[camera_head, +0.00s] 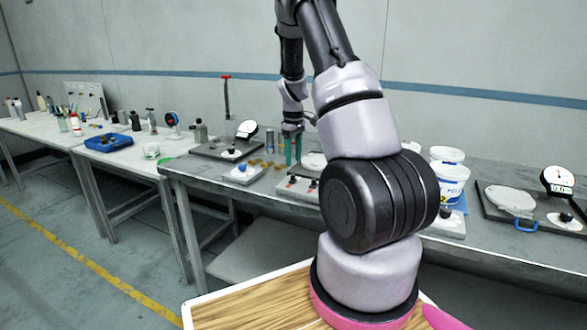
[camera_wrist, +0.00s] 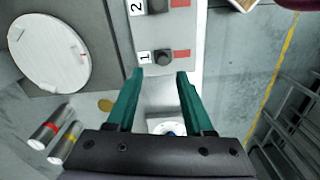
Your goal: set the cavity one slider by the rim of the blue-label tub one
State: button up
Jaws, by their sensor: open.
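The slider panel (camera_head: 296,187) is a light plate with dark knobs and red marks on the bench. In the wrist view, the slider labelled 1 has a black knob (camera_wrist: 163,57) beside a red mark; another knob labelled 2 (camera_wrist: 158,5) is at the top edge. My gripper (camera_wrist: 160,74) is open and empty, its teal fingertips just short of knob 1 in the picture; whether they touch it is unclear. My gripper also shows in the head view (camera_head: 291,148), above the bench by the panel.
A plate with a blue knob (camera_head: 243,171) lies left of the panel. Small cylinders (camera_wrist: 50,130) and a round white disc (camera_wrist: 48,53) are left in the wrist view. A second bench (camera_head: 60,133) with a blue tray (camera_head: 108,142) is at the left.

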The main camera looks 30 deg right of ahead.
jog(key=shift+r, duration=2.6)
jog(key=s+a+r+m+t, duration=0.1)
jog(key=s+a+r+m, duration=0.1)
jog(key=s+a+r, duration=0.3)
jog(key=s+a+r+m+t+y, duration=0.1)
jog(key=s+a+r+t, duration=0.15)
jog(key=r, duration=0.55)
jog(key=s+a+r+m, duration=0.2)
jog(key=s+a+r, duration=0.15)
jog(key=r, duration=0.25)
jog(key=s+a+r+m+t, duration=0.2)
jog(key=s+a, duration=0.1)
jog(key=s, duration=0.6)
jog(key=s+a+r+m+t+y, duration=0.1)
jog(key=s+a+r+m, duration=0.1)
jog(key=s, duration=0.6)
jog(key=shift+s+a+r+m+t, duration=0.3)
jog(key=shift+s+a+r+t, duration=0.1)
jog(key=shift+a+r, duration=0.25)
jog(key=shift+d, duration=0.1)
